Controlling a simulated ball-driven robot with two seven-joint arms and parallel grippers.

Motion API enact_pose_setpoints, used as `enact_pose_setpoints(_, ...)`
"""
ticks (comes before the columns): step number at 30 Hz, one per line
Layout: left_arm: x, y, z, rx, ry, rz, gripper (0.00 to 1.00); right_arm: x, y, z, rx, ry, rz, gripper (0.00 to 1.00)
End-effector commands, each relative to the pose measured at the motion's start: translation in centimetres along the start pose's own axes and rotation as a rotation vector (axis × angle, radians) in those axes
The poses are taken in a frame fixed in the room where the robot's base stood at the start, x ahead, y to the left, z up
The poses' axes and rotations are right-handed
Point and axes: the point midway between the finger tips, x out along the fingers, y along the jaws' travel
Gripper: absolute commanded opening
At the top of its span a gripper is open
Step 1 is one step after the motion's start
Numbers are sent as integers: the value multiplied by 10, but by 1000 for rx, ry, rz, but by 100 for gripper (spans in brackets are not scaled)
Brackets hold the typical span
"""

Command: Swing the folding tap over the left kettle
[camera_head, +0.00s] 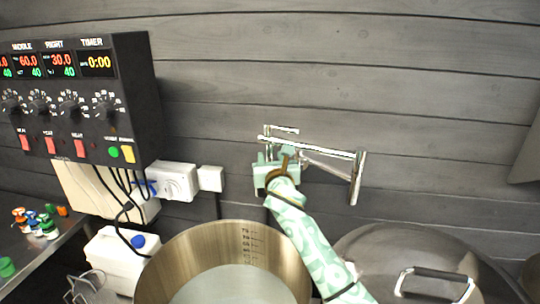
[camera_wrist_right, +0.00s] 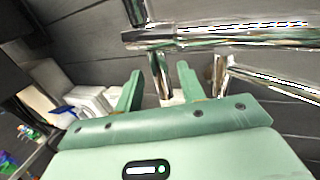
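The chrome folding tap (camera_head: 330,152) is on the plank wall; its jointed arm runs to the right and ends in a downward piece. It also shows close up in the wrist view (camera_wrist_right: 220,36). My right gripper (camera_head: 285,155) is at the left part of the tap. In the wrist view, the right gripper (camera_wrist_right: 160,88) has its green fingers apart, with a vertical chrome pipe between them and gaps on both sides. An open steel kettle (camera_head: 260,238) stands below, left of my arm. A lidded kettle (camera_head: 375,250) stands to the right. My left gripper is out of view.
A black control box (camera_head: 135,85) with displays and knobs hangs at the upper left. White sockets (camera_head: 175,180) sit beneath it. A white canister (camera_head: 110,255) stands left of the open kettle.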

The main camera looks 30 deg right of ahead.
Motion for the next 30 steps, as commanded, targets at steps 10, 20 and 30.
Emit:
enact_pose_setpoints(10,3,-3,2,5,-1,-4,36,28,0,0,0,0,-1,39)
enact_pose_setpoints(20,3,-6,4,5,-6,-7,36,28,0,0,0,0,0,6)
enact_pose_setpoints(30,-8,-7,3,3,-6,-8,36,23,3,2,-2,1,25,0)
